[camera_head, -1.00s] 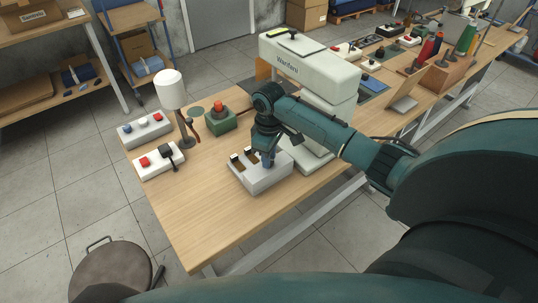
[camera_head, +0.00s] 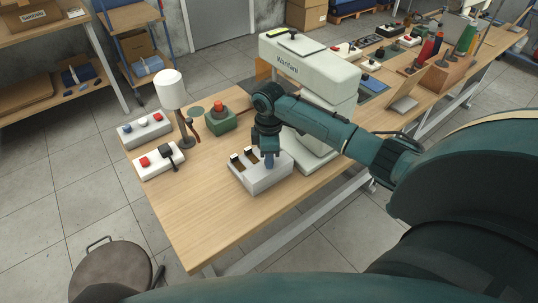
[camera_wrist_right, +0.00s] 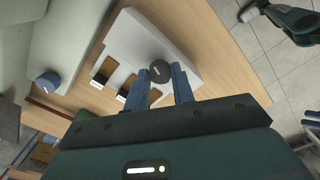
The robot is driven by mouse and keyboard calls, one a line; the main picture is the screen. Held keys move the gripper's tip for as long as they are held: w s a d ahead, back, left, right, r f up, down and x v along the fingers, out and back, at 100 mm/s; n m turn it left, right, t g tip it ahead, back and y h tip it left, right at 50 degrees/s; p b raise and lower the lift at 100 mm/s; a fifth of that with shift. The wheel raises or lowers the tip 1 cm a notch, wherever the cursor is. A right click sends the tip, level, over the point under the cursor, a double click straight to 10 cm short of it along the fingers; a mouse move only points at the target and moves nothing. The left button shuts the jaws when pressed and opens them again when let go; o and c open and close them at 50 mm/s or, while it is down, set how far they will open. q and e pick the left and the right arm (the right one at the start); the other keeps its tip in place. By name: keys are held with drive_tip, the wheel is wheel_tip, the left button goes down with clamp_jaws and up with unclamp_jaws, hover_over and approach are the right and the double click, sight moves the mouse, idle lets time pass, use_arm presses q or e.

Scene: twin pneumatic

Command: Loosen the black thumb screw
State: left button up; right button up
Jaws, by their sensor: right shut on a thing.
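The black thumb screw (camera_wrist_right: 160,71) is a round dark knob on top of a pale grey box-shaped fixture (camera_head: 262,183), which also shows in the right wrist view (camera_wrist_right: 190,55). My right gripper (camera_wrist_right: 161,80) points down over the fixture, its blue fingers on either side of the knob and shut on it. In the head view the gripper (camera_head: 269,160) hides the knob. The fixture has brown slots with small white labels beside the knob. A teal and dark part at the upper right of the right wrist view may be my left gripper (camera_wrist_right: 285,18); its jaws are unclear.
A large white machine (camera_head: 310,75) stands close behind the fixture. A green box with a red button (camera_head: 219,116), a white lamp (camera_head: 169,90) and two switch boxes (camera_head: 145,130) are to the left. The wooden table (camera_head: 205,225) is clear in front.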

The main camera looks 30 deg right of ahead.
drive_tip(key=o, duration=1)
wheel_tip(320, 180, up, 13)
drive_tip(key=shift+r+b, duration=0.1)
drive_tip(key=shift+b, duration=0.35)
